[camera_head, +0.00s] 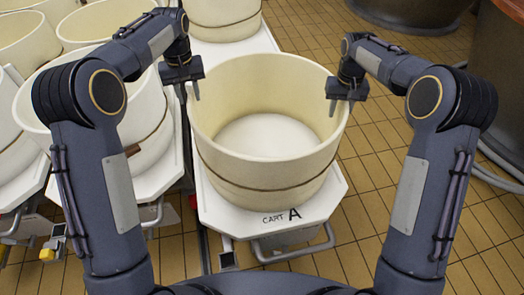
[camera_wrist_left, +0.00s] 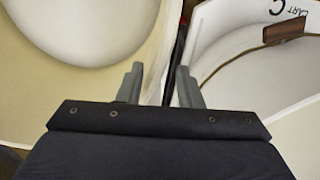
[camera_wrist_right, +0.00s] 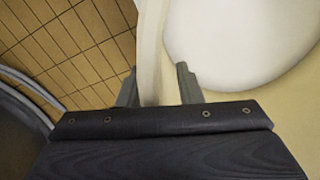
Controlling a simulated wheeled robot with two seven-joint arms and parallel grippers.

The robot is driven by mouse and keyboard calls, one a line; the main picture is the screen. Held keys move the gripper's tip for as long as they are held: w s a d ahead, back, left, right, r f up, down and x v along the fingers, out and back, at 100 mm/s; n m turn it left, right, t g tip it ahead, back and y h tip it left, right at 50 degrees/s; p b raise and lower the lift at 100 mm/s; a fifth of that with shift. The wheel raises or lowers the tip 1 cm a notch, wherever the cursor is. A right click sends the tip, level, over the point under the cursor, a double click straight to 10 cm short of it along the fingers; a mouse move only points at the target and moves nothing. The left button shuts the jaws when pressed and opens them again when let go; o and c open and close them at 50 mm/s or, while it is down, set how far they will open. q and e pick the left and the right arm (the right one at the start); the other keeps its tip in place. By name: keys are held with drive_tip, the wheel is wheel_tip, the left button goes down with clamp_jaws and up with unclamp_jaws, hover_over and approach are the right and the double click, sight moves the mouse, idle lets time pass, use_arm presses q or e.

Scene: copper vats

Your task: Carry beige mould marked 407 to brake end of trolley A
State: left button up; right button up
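A large beige round mould (camera_head: 270,175) with a thin dark band stands upright on the white trolley A (camera_head: 225,215), labelled CART A at its near end. No number 407 shows on the mould's visible side. My left gripper (camera_head: 190,88) is at the mould's left rim, fingers open. In the left wrist view the mould's wall (camera_wrist_left: 155,75) runs between the fingers. My right gripper (camera_head: 342,104) is at the right rim, fingers open. In the right wrist view the wall (camera_wrist_right: 150,50) passes between the fingers, one inside and one outside.
Beige moulds (camera_head: 150,120) stand on white carts close to the left; one cart reads CART C in the left wrist view. Another mould (camera_head: 222,15) stands behind. Dark vats (camera_head: 415,10) stand at the right. Tiled floor (camera_head: 385,140) is clear right of trolley A.

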use_arm(q)
wheel_tip(320, 180, up, 8)
drive_tip(key=shift+r, duration=0.2)
use_arm(e)
drive_tip(key=shift+r, duration=0.35)
wheel_tip(320, 180, up, 11)
drive_tip(key=shift+r, duration=0.15)
